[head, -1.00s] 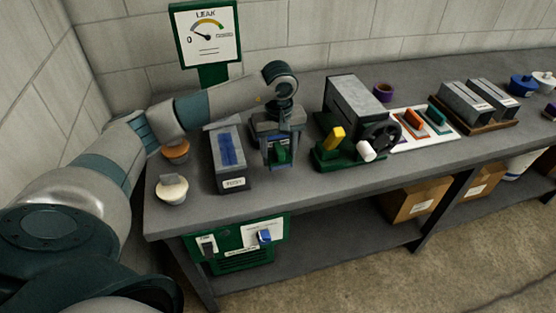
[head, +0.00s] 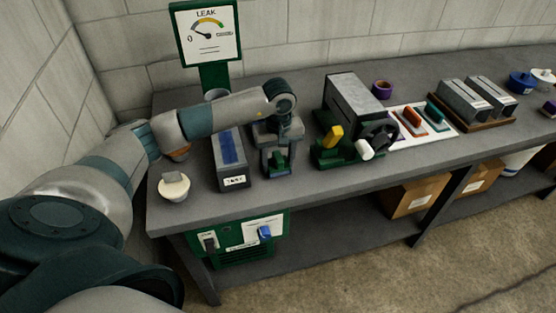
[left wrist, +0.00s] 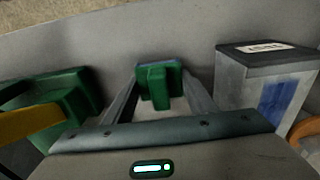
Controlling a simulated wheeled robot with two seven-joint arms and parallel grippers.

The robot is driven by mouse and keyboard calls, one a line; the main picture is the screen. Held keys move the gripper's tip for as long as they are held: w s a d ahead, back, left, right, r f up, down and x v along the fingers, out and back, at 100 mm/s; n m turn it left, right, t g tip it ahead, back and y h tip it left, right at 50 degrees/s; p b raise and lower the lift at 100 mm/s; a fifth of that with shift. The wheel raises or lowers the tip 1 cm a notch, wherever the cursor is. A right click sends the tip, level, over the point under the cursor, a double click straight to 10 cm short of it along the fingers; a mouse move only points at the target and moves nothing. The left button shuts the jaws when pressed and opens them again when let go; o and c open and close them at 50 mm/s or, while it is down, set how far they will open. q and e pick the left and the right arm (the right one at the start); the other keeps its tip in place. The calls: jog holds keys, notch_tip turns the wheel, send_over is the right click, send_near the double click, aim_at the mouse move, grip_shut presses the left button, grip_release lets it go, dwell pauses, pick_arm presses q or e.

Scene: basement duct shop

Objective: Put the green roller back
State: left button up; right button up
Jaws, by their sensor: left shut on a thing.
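My left gripper (head: 277,163) is over the bench front, between the grey box with a blue panel and the green-based machine. It is shut on a green piece (head: 278,160), which looks like the green roller. In the left wrist view the green piece (left wrist: 155,85) sits between the two fingers, with a narrower green part toward the camera. From these views I cannot tell whether it touches the bench top. A white mat (head: 443,134) farther right carries an orange tool (head: 411,122) and a teal tool (head: 437,115). My right gripper is not in view.
The grey box (head: 231,160) stands close left of the gripper. The machine (head: 352,112) with a yellow handle (head: 333,136) stands close right. A purple ring (head: 382,90) is behind the mat. A cream round pot (head: 173,188) sits at the bench's left end.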

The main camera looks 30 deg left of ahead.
pick_arm(q)
jog(key=shift+f, duration=0.1)
jog(key=o, duration=1)
jog(key=shift+o, duration=0.2)
